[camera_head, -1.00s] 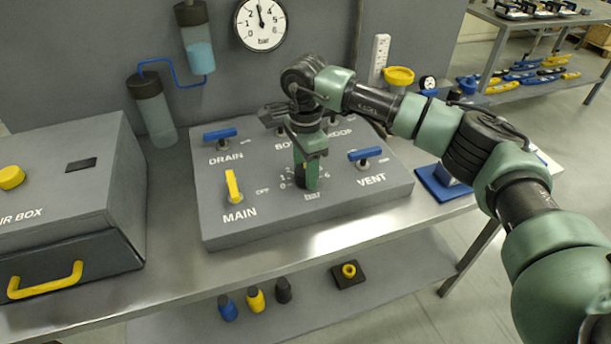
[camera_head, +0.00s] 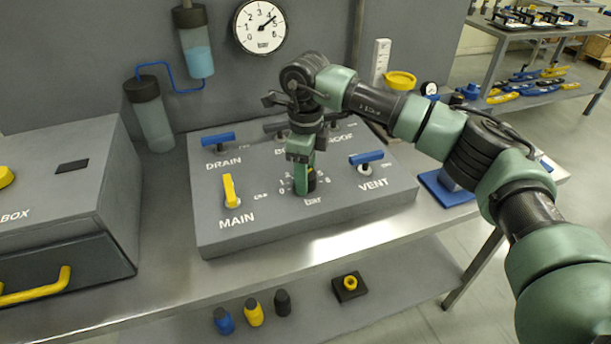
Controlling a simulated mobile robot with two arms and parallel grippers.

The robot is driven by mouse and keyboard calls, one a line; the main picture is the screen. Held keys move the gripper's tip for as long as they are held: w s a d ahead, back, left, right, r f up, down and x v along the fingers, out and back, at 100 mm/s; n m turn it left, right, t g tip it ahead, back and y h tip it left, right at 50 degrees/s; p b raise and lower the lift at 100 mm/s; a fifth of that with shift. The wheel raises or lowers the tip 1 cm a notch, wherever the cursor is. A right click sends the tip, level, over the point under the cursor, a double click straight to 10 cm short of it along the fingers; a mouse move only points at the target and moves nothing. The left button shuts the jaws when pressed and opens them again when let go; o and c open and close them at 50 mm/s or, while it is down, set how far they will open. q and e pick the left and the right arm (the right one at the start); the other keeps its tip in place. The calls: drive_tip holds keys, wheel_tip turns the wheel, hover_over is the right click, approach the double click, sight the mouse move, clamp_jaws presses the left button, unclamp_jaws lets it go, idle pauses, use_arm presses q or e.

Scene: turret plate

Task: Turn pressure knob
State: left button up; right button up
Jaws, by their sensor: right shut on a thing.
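The pressure knob, marked "bar" with a ring of numbers, sits on the sloped grey control panel (camera_head: 300,219) between the MAIN and VENT handles. My right gripper (camera_head: 305,186) reaches down from above and is shut on the knob, which its fingers mostly hide. The round bar gauge (camera_head: 259,26) on the back wall has its needle pointing to the upper right, near 4. My left gripper is not in view.
The yellow MAIN handle (camera_head: 230,190) stands left of my gripper. A grey box (camera_head: 68,205) stands at the left. My right forearm covers part of the panel's back row.

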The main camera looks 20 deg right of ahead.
drive_tip(key=shift+w+r, duration=0.1)
drive_tip(key=shift+r, duration=0.1)
idle(0.4)
drive_tip(key=o, duration=1.4)
drive_tip(key=shift+f, duration=0.1)
wheel_tip(320, 180, up, 8)
drive_tip(key=shift+f+b, duration=0.1)
drive_tip(key=shift+b, duration=0.6)
drive_tip(key=shift+f, duration=0.1)
